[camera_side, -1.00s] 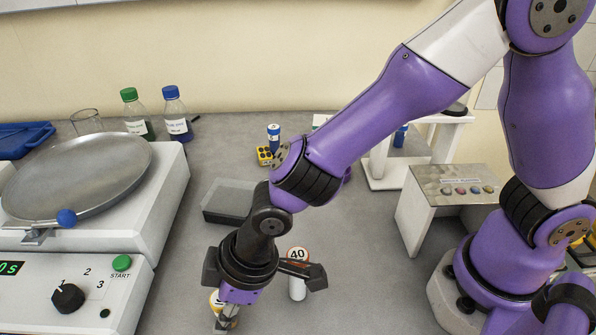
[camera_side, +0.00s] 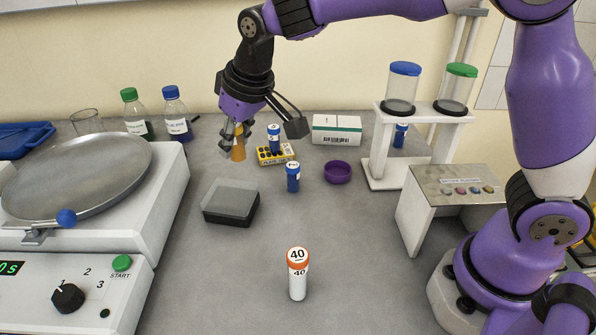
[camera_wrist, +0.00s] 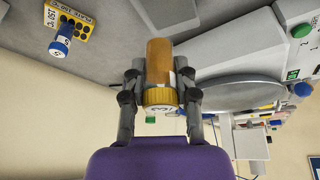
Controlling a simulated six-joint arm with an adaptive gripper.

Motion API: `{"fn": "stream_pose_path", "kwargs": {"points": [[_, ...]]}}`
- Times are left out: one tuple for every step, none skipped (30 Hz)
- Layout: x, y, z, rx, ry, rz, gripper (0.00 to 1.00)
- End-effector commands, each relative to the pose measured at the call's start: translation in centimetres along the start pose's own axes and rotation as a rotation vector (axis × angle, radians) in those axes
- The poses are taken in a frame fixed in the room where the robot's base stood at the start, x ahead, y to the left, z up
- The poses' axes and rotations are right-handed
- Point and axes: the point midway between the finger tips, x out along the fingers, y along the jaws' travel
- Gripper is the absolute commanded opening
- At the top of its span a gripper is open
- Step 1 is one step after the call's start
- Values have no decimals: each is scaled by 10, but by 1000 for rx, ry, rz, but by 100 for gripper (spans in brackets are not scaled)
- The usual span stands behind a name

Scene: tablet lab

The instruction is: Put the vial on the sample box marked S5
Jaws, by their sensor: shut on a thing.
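My gripper (camera_side: 235,145) is shut on an amber vial (camera_side: 239,151) with a yellow ribbed cap. It holds the vial above the back of the bench, left of a yellow rack. In the wrist view the vial (camera_wrist: 160,60) sits between both fingers (camera_wrist: 159,80), its cap (camera_wrist: 160,97) toward the palm; the cap's mark is unreadable. I cannot read S5 on anything. A dark box with a grey top (camera_side: 231,201) lies in front of the gripper. A white and green box (camera_side: 336,129) stands at the back.
The yellow rack (camera_side: 285,155) has a blue-capped tube (camera_side: 273,138) at it. Another blue tube (camera_side: 293,177), a purple dish (camera_side: 338,172) and an orange-capped tube marked 40 (camera_side: 298,274) stand nearby. A plate device (camera_side: 85,175) is left, a funnel stand (camera_side: 383,160) right. The front middle bench is mostly clear.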

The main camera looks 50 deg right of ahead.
Motion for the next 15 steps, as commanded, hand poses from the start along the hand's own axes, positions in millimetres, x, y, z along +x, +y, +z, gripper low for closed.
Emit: {"fn": "stream_pose_path", "kwargs": {"points": [[0, 32, -9, 97, -1, 40, 0], [-1, 51, -12, 154, -3, 63, 0], [-2, 74, -16, 227, -5, 92, 0], [-4, 92, -18, 282, -5, 112, 0], [-6, 108, -18, 334, -8, 131, 0], [-8, 130, -18, 400, -8, 156, 0], [-10, 144, -18, 445, -9, 171, 0], [-12, 158, -17, 488, -9, 187, 0], [-15, 174, -15, 540, -10, 204, 0], [-17, 184, -14, 575, -10, 216, 0], [-19, 193, -12, 605, -10, 226, 0], [-20, 204, -10, 639, -12, 236, 0], [-22, 210, -9, 661, -11, 243, 0], [-23, 216, -8, 679, -11, 249, 0], [-24, 222, -6, 699, -10, 256, 0]]}}
